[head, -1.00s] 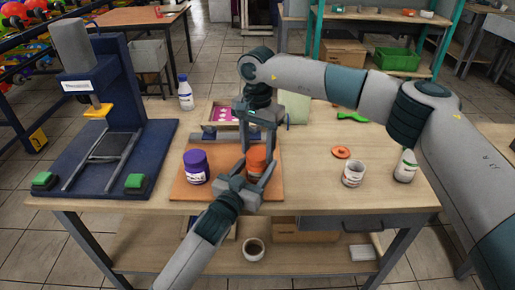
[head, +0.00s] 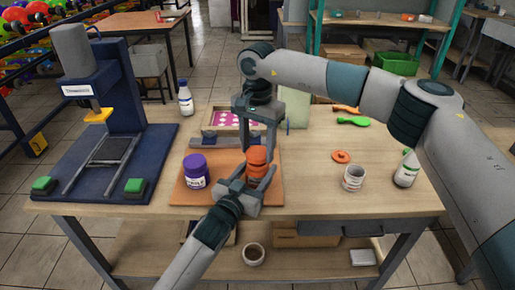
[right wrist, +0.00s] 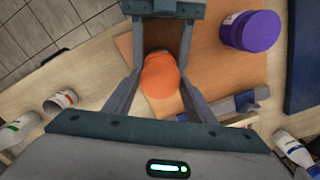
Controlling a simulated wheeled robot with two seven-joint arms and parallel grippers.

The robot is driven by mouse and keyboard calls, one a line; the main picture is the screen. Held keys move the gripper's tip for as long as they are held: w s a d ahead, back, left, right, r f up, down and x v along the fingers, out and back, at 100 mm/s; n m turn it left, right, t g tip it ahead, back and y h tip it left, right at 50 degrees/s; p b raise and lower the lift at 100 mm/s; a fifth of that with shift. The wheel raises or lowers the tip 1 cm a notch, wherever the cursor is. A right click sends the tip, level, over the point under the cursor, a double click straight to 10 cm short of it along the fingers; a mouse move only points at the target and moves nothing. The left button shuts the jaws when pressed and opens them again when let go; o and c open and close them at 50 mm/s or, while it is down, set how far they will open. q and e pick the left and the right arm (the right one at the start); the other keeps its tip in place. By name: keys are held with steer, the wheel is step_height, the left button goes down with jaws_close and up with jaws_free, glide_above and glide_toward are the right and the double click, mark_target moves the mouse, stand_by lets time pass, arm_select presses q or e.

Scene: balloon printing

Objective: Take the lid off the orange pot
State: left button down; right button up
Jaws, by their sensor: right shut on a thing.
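The orange pot (head: 256,173) stands at the right part of the orange board, largely hidden by my grippers. Its orange lid (head: 257,155) sits at the top; it also shows from above in the right wrist view (right wrist: 160,74). My right gripper (head: 258,151) reaches down from above and is shut on the lid. In the right wrist view its fingers (right wrist: 160,80) lie on both sides of the lid. My left gripper (head: 256,180) comes from the front, low, with its fingers closed around the pot's sides. I cannot tell whether a gap separates lid and pot.
A purple pot (head: 195,172) stands left of the orange pot on the board (head: 185,196). A blue press (head: 130,130) fills the table's left. A white cup (head: 353,178), an orange ring (head: 341,156) and a white bottle (head: 405,170) stand or lie to the right.

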mark_target(258, 152)
steer(key=shift+r, duration=0.15)
steer(key=shift+r, duration=1.85)
arm_select(q)
steer(key=c, duration=0.6)
jaws_free()
steer(key=shift+c, duration=0.2)
steer(key=shift+s, duration=0.1)
steer(key=v, duration=1.1)
steer(key=shift+s+a, duration=0.25)
steer(key=shift+s, duration=0.1)
arm_select(e)
steer(key=shift+f, duration=0.25)
